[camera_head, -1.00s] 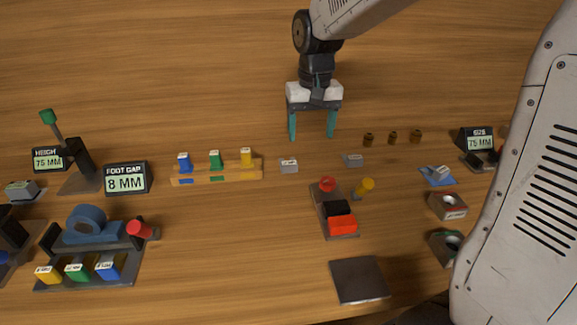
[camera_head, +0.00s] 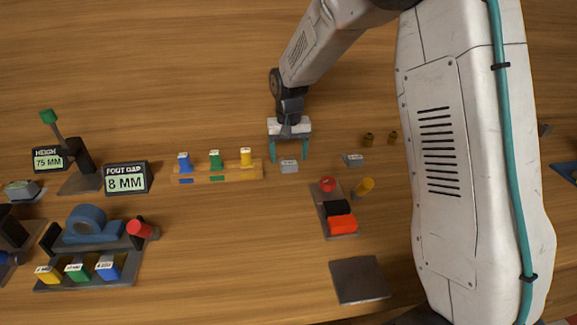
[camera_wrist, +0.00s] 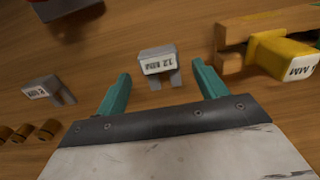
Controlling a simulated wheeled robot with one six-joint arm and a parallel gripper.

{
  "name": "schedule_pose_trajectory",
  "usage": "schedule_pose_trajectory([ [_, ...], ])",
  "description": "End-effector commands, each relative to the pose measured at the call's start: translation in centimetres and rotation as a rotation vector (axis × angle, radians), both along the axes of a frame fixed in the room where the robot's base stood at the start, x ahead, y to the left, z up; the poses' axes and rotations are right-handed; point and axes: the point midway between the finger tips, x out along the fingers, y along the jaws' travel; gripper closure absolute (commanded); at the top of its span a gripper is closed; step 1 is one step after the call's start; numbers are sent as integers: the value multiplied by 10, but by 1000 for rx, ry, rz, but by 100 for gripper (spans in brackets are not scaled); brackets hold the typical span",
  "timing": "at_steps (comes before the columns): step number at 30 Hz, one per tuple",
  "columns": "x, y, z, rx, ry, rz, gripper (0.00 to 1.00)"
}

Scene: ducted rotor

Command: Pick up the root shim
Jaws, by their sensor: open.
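My gripper (camera_head: 289,157) is open and empty, its two teal fingers pointing down at a small grey labelled shim (camera_head: 289,167). In the wrist view this shim (camera_wrist: 158,62) has two legs and a label that seems to read 12 MM. It lies between and just beyond the fingertips (camera_wrist: 160,72), with no visible contact. A second grey shim (camera_head: 353,160) lies to the right in the head view. It shows at the left in the wrist view (camera_wrist: 48,90), its label hard to read. No label names either one as the root shim.
A wooden rack (camera_head: 218,174) with blue, green and yellow pieces stands close left of the gripper. Small brown cylinders (camera_head: 369,139) lie behind. My arm hides the right side.

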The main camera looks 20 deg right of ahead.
Motion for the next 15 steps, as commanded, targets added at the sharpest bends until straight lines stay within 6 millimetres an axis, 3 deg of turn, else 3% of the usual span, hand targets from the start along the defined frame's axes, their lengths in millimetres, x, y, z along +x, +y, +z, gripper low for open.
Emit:
schedule_pose_trajectory([
  [4,0,1,-22,-1,2,0,29],
  [11,0,1,-25,0,0,0,29],
  [15,0,1,-25,0,-1,1,62],
])
